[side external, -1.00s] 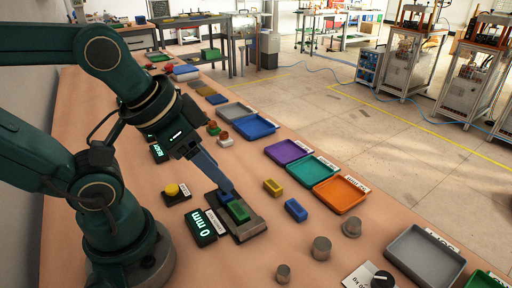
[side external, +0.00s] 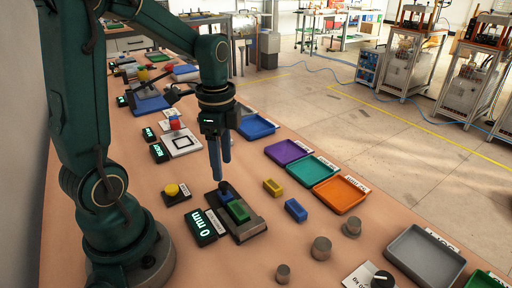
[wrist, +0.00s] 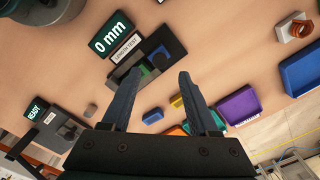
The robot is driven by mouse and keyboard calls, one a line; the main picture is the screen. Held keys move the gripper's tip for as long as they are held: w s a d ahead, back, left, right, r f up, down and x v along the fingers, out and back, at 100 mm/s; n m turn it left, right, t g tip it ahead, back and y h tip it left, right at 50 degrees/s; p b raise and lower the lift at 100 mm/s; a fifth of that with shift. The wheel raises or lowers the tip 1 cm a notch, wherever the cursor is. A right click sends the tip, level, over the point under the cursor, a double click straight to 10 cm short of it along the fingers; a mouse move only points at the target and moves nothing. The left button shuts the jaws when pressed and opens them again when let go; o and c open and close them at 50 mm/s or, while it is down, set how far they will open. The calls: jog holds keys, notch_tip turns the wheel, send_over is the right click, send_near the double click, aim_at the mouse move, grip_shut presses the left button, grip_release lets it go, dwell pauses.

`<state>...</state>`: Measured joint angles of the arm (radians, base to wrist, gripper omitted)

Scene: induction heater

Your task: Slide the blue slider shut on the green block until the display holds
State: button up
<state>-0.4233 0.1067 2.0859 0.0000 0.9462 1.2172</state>
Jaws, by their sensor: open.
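The green block (side external: 238,211) lies in a dark fixture (side external: 250,230) on the bench. The blue slider (side external: 224,188) sits at the block's far end; whether they touch is unclear. The display (side external: 203,227) beside the fixture reads 0 mm. My gripper (side external: 222,171) points down just above the slider, its long blue fingers apart and empty. In the wrist view, the open fingers (wrist: 158,74) frame the block's edge (wrist: 145,70). The slider (wrist: 162,57) shows beyond the fingertips, and the display (wrist: 110,38) also reads 0 mm.
A yellow button (side external: 172,189) stands left of the fixture. A yellow block (side external: 272,187) and a blue block (side external: 296,210) lie to its right, before an orange tray (side external: 341,193). Metal cylinders (side external: 321,248) stand nearer the camera. Bench between them is bare.

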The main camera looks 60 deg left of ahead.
aim_at(223, 184)
jog(key=shift+f, duration=2.6)
grip_shut()
jog(key=shift+d, duration=1.65)
jog(key=c, duration=0.7)
grip_release()
jog(key=shift+s+d, duration=0.2)
jog(key=shift+d, duration=0.2)
jog(key=shift+c, duration=0.2)
